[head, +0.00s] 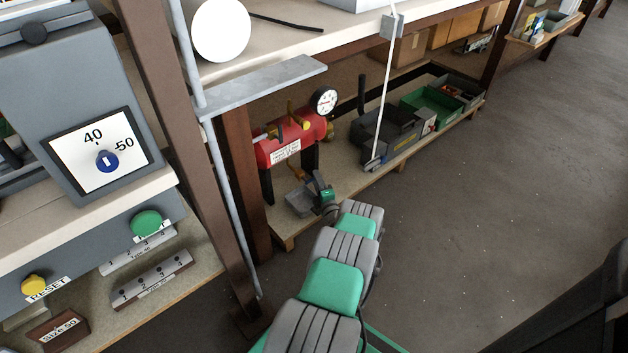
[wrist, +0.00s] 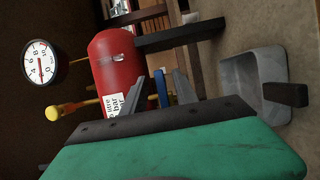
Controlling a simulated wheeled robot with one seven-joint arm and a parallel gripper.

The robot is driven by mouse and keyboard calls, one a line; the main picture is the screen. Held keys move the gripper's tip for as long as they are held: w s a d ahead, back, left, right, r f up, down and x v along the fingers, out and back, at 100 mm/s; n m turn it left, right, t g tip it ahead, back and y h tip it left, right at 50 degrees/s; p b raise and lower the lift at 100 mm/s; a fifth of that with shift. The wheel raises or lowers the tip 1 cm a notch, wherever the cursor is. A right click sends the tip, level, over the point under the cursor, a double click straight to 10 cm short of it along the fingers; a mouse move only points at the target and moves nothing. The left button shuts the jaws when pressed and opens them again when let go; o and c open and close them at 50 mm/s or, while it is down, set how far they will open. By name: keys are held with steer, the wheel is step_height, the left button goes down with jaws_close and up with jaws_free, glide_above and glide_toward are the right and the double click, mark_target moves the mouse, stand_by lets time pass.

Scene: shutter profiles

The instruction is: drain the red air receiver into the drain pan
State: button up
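The red air receiver (head: 292,139) lies on the low shelf with a round gauge (head: 324,101) at its right end. It also shows in the wrist view (wrist: 115,61). The grey drain pan (head: 300,203) sits below and in front of it; the wrist view shows the pan (wrist: 256,72) at right. My gripper (head: 318,181) is close to the pan, below the receiver. In the wrist view its grey fingertips (wrist: 172,87) look a little apart, with a blue lever (wrist: 160,88) seen between or beyond them. No grip on the lever is clear.
A yellow-knobbed part (wrist: 62,109) sticks out from the receiver. A brown post (head: 241,170) stands close at left.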

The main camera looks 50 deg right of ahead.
steer(key=shift+x, duration=1)
jaws_close()
